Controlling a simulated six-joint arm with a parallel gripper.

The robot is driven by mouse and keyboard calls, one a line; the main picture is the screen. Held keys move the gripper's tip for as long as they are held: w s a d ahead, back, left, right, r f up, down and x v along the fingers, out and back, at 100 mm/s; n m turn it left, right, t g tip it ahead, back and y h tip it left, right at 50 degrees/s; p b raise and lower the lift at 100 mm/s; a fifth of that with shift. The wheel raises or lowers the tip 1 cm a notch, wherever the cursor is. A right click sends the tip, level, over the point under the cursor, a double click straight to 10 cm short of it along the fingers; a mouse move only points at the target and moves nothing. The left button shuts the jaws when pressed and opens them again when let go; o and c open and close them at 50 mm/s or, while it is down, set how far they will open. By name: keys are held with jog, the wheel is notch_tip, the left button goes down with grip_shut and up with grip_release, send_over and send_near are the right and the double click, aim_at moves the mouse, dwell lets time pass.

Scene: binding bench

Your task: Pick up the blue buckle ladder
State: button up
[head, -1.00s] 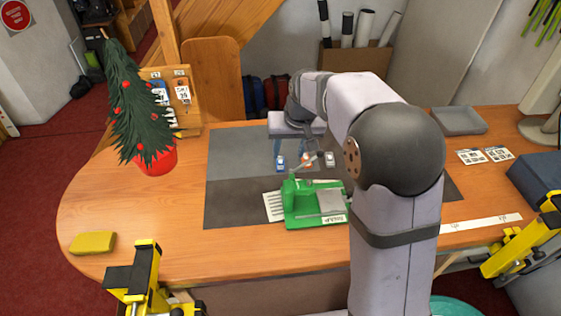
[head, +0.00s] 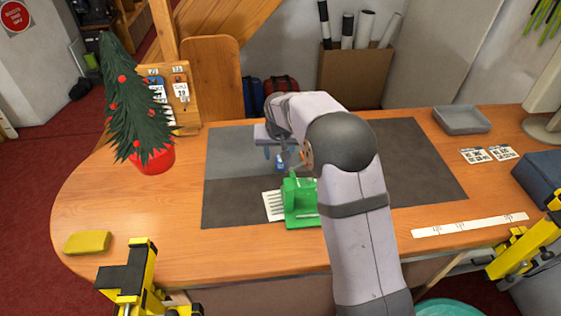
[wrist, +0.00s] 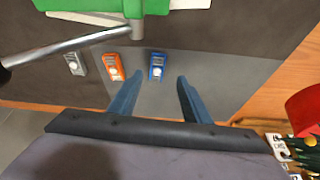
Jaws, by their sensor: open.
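The blue buckle ladder (wrist: 157,66) lies flat on the grey mat in the wrist view, just beyond and roughly between my fingertips. In the head view it shows as a small blue piece (head: 281,161) beside my gripper (head: 272,153). My gripper (wrist: 160,79) is open with nothing between its blue fingers. An orange buckle ladder (wrist: 114,67) and a grey one (wrist: 75,64) lie to the left of the blue one in the wrist view. My arm hides much of this row in the head view.
A green press (head: 296,203) with a metal lever (wrist: 75,45) stands close to the row. A potted tree (head: 152,158) and a wooden hanging board (head: 190,106) are at the left. A grey tray (head: 462,120) sits back right. The mat's right side (head: 410,165) is clear.

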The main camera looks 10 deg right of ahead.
aim_at(281, 163)
jog(key=shift+w+d+f+p, duration=0.2)
jog(key=shift+f+p, duration=0.35)
jog(key=shift+p, duration=0.25)
jog(key=shift+p+x, duration=0.95)
jog(key=shift+x, duration=1.05)
jog(key=shift+d, duration=0.1)
grip_shut()
